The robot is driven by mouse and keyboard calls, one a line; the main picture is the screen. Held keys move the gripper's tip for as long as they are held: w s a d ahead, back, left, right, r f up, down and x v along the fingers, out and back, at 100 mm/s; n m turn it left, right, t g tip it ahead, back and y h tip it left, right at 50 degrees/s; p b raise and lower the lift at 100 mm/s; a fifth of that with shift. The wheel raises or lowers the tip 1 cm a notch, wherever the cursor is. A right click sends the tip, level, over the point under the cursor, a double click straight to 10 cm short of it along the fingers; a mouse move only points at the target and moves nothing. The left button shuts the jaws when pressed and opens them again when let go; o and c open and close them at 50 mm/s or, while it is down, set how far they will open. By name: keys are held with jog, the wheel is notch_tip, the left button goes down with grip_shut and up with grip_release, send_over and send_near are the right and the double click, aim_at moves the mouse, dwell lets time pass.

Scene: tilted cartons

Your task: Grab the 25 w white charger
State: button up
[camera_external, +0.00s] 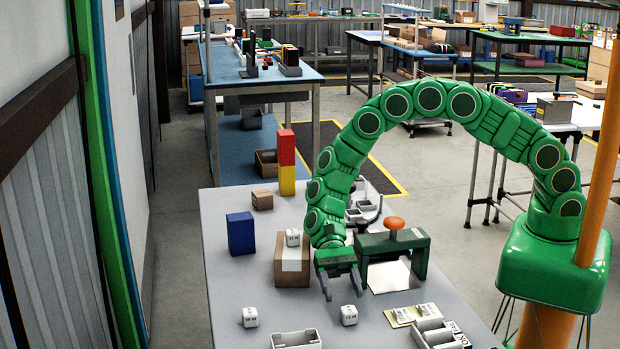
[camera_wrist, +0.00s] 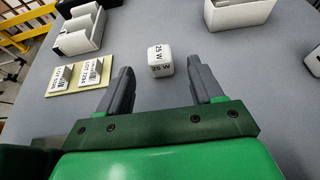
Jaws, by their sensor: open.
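The 25 w white charger (camera_wrist: 160,61) is a small white cube, and "25 W" reads on its top in the wrist view. It stands on the grey table, also seen in the external view (camera_external: 349,315). My gripper (camera_external: 343,294) is open and empty, just behind the charger. In the wrist view the charger shows between the fingertips of my gripper (camera_wrist: 161,67), at their far end, with a gap on both sides. It does not appear gripped.
A similar white cube (camera_external: 250,317) stands to the left, and another (camera_external: 293,238) sits on a cardboard box (camera_external: 291,275). A white open bin (camera_external: 296,339), labelled cards (camera_external: 409,315) and a white holder (camera_external: 437,333) lie near the front. A green press-like stand (camera_external: 393,250) is behind right.

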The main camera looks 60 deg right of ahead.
aim_at(348, 307)
jog(key=x, duration=0.6)
jog(key=shift+c, duration=0.3)
jog(key=c, duration=1)
jog(key=shift+r, duration=0.15)
